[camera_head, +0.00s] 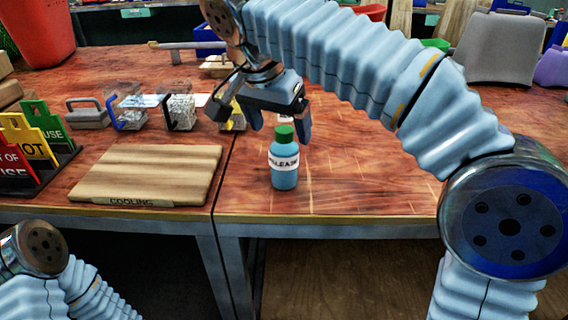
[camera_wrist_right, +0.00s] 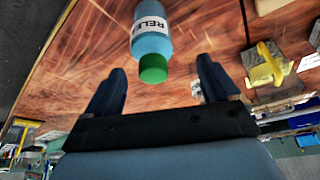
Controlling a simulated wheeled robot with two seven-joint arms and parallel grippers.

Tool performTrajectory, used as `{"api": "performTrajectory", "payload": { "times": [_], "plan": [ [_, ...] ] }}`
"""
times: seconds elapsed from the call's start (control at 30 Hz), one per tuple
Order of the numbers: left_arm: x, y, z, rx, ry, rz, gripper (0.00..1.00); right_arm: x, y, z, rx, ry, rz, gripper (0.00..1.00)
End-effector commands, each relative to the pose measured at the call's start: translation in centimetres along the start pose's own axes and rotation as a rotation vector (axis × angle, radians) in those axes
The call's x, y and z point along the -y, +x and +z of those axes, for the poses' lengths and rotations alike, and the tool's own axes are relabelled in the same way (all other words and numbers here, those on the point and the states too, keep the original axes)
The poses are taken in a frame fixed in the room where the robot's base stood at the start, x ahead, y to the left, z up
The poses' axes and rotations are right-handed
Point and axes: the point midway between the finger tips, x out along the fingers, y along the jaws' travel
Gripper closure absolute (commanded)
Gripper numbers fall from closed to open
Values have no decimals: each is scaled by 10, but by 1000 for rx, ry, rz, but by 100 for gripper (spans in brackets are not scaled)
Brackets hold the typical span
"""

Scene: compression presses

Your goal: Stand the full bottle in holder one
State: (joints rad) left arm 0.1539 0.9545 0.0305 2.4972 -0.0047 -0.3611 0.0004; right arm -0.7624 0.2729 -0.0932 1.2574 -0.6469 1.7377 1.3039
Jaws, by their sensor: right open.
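A blue bottle (camera_head: 284,170) with a green cap and a white label reading "RELEASE" stands upright on the red-brown wooden table near its front edge. It also shows in the right wrist view (camera_wrist_right: 151,40), its cap pointing toward my fingers. How full it is cannot be seen. My right gripper (camera_head: 280,130) is open and empty, pointing down, with its fingers around the level of the cap. In the right wrist view the cap lies between the two spread fingers (camera_wrist_right: 161,68), with no clear contact. My left gripper is out of view. I cannot make out a holder marked one.
A wooden board marked "COOLING" (camera_head: 148,175) lies left of the bottle. Red, yellow and green sign cards (camera_head: 38,140) stand at the far left. Several small presses with coloured handles (camera_head: 128,115) stand behind the board. The table right of the bottle is clear.

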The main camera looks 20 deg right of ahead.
Motion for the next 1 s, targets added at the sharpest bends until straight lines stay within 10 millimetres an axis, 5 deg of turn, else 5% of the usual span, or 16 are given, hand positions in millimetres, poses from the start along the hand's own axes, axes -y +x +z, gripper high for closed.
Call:
{"api": "performTrajectory", "payload": {
  "times": [0.3,0.57,1.0],
  "plan": [
    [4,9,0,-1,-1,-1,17,-7,45,4,0,1,1,12],
    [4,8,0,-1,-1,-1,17,-7,47,4,0,1,0,12],
    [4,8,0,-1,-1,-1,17,-6,47,4,0,1,-1,75]
  ]
}}
